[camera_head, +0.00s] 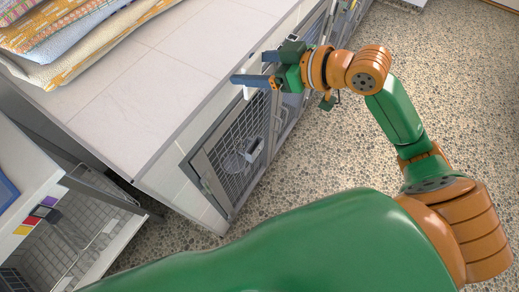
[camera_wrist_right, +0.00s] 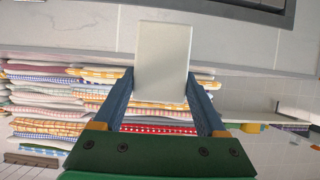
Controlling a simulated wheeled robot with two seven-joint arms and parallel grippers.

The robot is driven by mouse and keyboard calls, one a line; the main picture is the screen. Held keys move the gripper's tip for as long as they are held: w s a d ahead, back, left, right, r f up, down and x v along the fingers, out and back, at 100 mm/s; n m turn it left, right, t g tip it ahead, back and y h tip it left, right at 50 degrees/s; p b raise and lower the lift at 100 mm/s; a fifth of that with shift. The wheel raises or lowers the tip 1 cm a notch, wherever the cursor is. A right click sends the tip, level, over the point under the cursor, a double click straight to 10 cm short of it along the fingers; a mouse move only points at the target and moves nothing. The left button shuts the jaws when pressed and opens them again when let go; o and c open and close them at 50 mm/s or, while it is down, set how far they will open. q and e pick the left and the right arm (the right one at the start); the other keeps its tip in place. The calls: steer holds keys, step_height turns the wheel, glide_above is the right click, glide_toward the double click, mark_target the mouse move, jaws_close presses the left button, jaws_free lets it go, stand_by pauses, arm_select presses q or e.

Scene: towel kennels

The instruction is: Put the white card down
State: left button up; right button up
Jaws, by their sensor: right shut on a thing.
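My right gripper (camera_head: 249,68) is shut on the white card (camera_wrist_right: 163,58), above the edge of the pale tiled counter (camera_head: 130,84). In the right wrist view, the card is a plain white rectangle held between the two blue fingers, sticking out past their tips. In the head view only a small white part of the card (camera_head: 248,92) shows beside the fingers; the rest is hidden. My left gripper is not in view.
Folded patterned towels (camera_head: 75,38) are piled on the counter at the upper left; stacked towels (camera_wrist_right: 50,105) also show in the right wrist view. A barred kennel door (camera_head: 236,150) is in the counter's front. The counter top between towels and gripper is clear.

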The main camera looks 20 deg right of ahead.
steer(key=shift+w+a+f, duration=0.25)
steer(key=shift+w+f, duration=0.1)
steer(key=shift+f, duration=0.05)
steer(key=f+b, duration=0.1)
steer(key=f, duration=0.6)
steer(key=f+b, duration=0.2)
steer(key=f, duration=0.6)
steer(key=f+b, duration=0.2)
steer(key=f, duration=0.6)
steer(key=shift+d, duration=0.35)
step_height(320, 180, down, 5)
steer(key=shift+r+b, duration=0.1)
steer(key=shift+b, duration=1.15)
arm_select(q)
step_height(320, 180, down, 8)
arm_select(e)
steer(key=shift+r, duration=0.1)
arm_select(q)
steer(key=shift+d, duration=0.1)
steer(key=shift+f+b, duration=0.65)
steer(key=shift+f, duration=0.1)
arm_select(e)
steer(key=shift+f, duration=0.65)
